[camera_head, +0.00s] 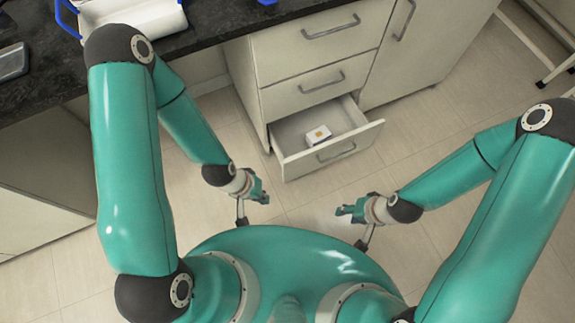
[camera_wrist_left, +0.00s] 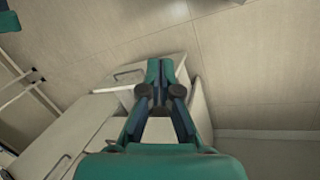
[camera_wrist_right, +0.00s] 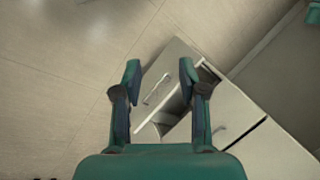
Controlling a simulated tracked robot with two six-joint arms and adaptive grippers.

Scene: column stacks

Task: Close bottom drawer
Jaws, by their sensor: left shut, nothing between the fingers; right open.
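The bottom drawer (camera_head: 333,155) of the white cabinet stands pulled out, with a grey bar handle (camera_head: 335,150) on its front. A small white box with a yellow patch (camera_head: 318,135) lies inside it. My left gripper (camera_head: 262,196) is shut and empty, left of the drawer front and apart from it in the head view. In the left wrist view its closed fingers (camera_wrist_left: 160,68) overlap the drawer. My right gripper (camera_head: 342,210) is open and empty, in front of the drawer on the robot's side. In the right wrist view the drawer front (camera_wrist_right: 160,88) shows between and beyond the open fingers (camera_wrist_right: 160,72).
Two closed drawers (camera_head: 320,40) sit above the open one, with a cabinet door (camera_head: 410,50) to the right. A dark countertop (camera_head: 215,30) carries a white tray with blue handles (camera_head: 135,15). Bare tiled floor (camera_head: 300,205) lies before the drawer.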

